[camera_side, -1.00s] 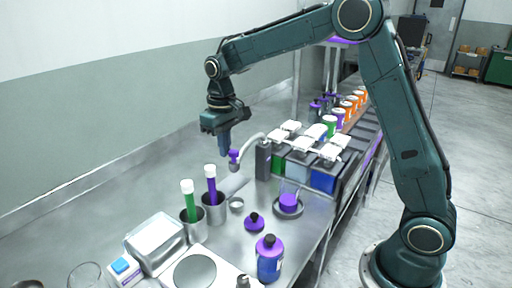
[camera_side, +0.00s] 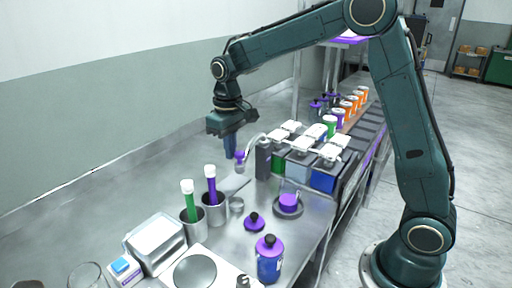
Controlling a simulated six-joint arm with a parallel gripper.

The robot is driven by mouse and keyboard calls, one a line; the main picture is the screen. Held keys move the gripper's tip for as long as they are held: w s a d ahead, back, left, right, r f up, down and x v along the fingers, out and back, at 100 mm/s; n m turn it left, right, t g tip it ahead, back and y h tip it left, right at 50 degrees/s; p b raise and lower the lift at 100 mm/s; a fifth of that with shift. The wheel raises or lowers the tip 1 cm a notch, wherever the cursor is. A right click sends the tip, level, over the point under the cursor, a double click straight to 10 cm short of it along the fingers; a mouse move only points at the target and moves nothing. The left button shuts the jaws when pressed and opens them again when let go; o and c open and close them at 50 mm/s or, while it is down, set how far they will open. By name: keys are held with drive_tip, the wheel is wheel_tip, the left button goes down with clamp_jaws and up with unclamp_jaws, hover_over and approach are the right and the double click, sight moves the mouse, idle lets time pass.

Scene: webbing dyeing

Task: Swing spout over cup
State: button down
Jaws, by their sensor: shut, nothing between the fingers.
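The spout is a curved light-grey tube (camera_side: 252,140) rising from a dark grey post (camera_side: 263,158), with a purple tip (camera_side: 239,157) pointing down. The cup is a clear beaker with purple liquid (camera_side: 289,201), standing on a dark round base to the right of and nearer than the spout. The spout tip is over bare bench, not over the cup. My gripper (camera_side: 230,154) points down, shut and empty, just left of the spout tip. Whether its fingers touch the tip I cannot tell.
Two metal holders with a green tube (camera_side: 189,202) and a purple tube (camera_side: 211,186) stand front left. White-lidded tanks (camera_side: 323,174) stand behind the cup. The bench left of the spout is clear.

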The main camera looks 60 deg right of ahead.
drive_tip(key=shift+s, duration=0.95)
drive_tip(key=shift+s+d, duration=0.1)
drive_tip(key=shift+s, duration=0.05)
drive_tip(key=shift+s+d, duration=0.25)
drive_tip(key=shift+s, duration=0.75)
